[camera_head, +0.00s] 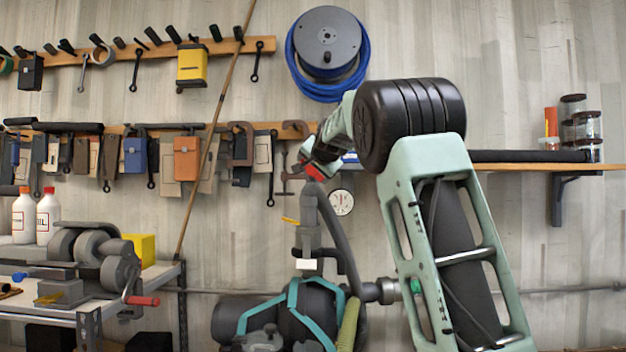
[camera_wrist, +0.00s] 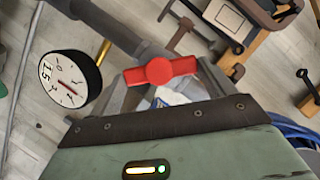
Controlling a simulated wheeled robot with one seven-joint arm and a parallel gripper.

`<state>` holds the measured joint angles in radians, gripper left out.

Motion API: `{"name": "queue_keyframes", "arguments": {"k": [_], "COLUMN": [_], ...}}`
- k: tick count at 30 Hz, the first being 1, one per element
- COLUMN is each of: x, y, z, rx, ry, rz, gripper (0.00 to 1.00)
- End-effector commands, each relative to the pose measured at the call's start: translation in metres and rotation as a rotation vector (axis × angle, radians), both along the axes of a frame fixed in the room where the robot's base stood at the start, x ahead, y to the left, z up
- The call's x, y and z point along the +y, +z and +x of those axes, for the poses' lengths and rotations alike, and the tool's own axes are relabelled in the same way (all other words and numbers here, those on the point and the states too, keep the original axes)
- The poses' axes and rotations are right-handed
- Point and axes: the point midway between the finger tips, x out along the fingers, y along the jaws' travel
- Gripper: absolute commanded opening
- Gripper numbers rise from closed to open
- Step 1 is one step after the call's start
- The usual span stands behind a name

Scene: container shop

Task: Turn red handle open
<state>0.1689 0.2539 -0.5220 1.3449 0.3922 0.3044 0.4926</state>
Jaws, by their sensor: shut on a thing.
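The red handle (camera_wrist: 160,72) is a short bar with a round hub, on top of a grey pipe (camera_wrist: 105,22). It lies across the middle of the wrist view, between my gripper's fingers. My gripper (camera_wrist: 166,92) is shut on the red handle. In the head view my gripper (camera_head: 312,164) is at the top of the upright pipe (camera_head: 309,205), and the red handle (camera_head: 314,173) shows only as a small patch beneath it. The valve body is partly hidden by my gripper.
A pressure gauge (camera_wrist: 68,82) sits close left of the handle in the wrist view. Clamps (camera_wrist: 233,35) hang nearby on the wall rack. A shelf (camera_head: 540,167) is at right. Below are a compressor (camera_head: 270,318) and, at left, a workbench (camera_head: 88,308) with a grinder.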

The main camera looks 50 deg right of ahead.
Motion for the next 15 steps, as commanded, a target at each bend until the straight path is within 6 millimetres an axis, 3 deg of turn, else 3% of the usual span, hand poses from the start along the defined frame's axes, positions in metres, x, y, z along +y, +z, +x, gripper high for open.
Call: {"name": "queue_keyframes", "arguments": {"k": [15], "x": [-0.0032], "y": [-0.0109], "z": [-0.0038], "rx": [-0.373], "ry": [-0.001], "rz": [0.313], "gripper": [0.59]}}
